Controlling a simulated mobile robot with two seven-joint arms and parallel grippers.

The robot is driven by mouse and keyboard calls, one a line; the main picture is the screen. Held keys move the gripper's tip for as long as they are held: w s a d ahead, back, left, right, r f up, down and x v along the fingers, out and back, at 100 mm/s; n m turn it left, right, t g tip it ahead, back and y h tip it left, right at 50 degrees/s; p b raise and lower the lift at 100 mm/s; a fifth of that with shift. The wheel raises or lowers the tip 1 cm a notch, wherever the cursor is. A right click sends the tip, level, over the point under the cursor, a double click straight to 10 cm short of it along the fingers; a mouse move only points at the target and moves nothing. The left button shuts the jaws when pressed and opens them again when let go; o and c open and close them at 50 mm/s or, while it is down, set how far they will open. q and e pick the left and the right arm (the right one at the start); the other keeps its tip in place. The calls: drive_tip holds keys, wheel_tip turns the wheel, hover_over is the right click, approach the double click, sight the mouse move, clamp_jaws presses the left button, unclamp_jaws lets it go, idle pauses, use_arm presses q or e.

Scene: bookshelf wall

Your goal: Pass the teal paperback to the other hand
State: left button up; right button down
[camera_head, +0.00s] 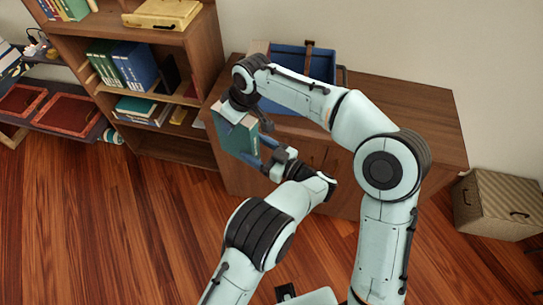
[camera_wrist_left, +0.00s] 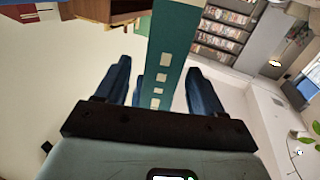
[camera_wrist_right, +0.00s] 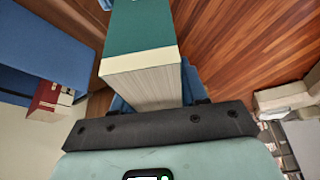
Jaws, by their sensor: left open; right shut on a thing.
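The teal paperback (camera_head: 238,139) is held up in front of the cabinet, in the middle of the head view. My right gripper (camera_head: 236,117) is shut on it from above; in the right wrist view the book's pale page edge (camera_wrist_right: 145,82) shows between the fingers. My left gripper (camera_head: 262,154) is open at the book's right side. In the left wrist view the book's teal spine with pale squares (camera_wrist_left: 168,55) lies between the two blue fingers, with a visible gap on each side. The grip contact of the right fingers is partly hidden in the head view.
A wooden cabinet (camera_head: 420,118) stands behind the book, with a blue bin (camera_head: 288,58) on top. A bookshelf (camera_head: 205,60) with several books stands to the left. A woven box (camera_head: 495,205) sits on the floor at right. The wooden floor (camera_head: 110,235) at front left is clear.

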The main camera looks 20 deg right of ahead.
sight(244, 141)
use_arm(q)
drive_tip(key=shift+x, duration=2.3)
use_arm(e)
drive_tip(key=shift+r, duration=0.1)
use_arm(q)
clamp_jaws()
drive_tip(key=shift+r, duration=0.15)
use_arm(e)
drive_tip(key=c, duration=0.5)
unclamp_jaws()
